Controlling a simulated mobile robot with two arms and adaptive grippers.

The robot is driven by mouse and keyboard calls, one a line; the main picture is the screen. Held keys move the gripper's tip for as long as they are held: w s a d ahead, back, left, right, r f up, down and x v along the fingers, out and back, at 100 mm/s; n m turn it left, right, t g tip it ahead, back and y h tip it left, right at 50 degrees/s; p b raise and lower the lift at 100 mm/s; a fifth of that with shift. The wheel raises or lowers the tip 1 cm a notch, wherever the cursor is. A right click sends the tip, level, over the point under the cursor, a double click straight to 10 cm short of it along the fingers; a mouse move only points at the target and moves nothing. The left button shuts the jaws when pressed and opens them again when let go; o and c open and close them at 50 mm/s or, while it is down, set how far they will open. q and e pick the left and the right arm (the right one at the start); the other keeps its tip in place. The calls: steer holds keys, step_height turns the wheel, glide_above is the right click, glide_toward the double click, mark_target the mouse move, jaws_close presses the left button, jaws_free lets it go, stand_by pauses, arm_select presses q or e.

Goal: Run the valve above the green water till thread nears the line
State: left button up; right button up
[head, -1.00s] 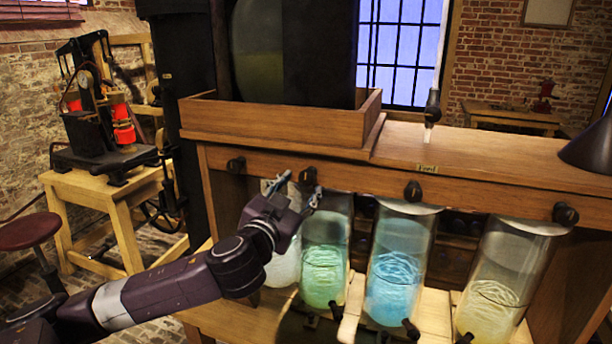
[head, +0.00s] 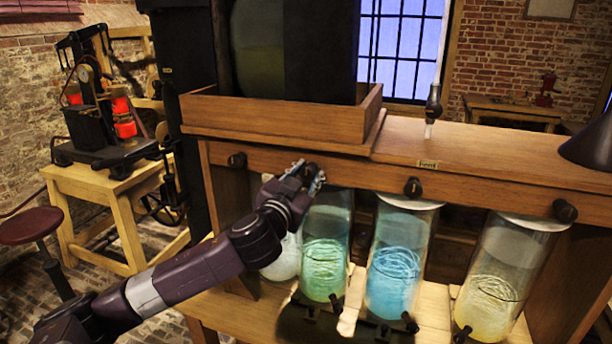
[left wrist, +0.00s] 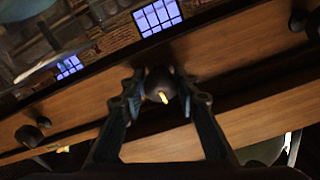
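The jar of green water (head: 325,268) stands under the wooden beam, second from the left. Its dark round valve knob (left wrist: 159,84), with a pale mark, shows in the left wrist view. My left gripper (head: 310,176) is at this knob, above the green jar, and mostly hides it in the head view. In the left wrist view its fingers (left wrist: 161,97) close in on both sides of the knob and look shut on it. The water surface is visible, but thread and line are too small to tell apart. My right gripper is not in view.
A pale jar (head: 285,259) is partly behind my left arm. A blue jar (head: 393,270) and a yellow jar (head: 490,300) stand to the right. Other knobs (head: 237,160), (head: 413,187) and (head: 565,210) line the beam. A nozzle (head: 433,105) hangs above the bench top.

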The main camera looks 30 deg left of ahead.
arm_select(q)
steer(key=c, duration=0.6)
steer(key=shift+f+n+b, duration=0.3)
steer(key=shift+n+b, duration=0.45)
steer(key=shift+n, duration=0.15)
steer(key=shift+n+b, duration=0.3)
steer(key=shift+n, duration=0.5)
steer(key=shift+r+n, duration=0.15)
steer(key=shift+n, duration=1.05)
steer(key=shift+r+n, duration=0.1)
steer(key=shift+n, duration=0.5)
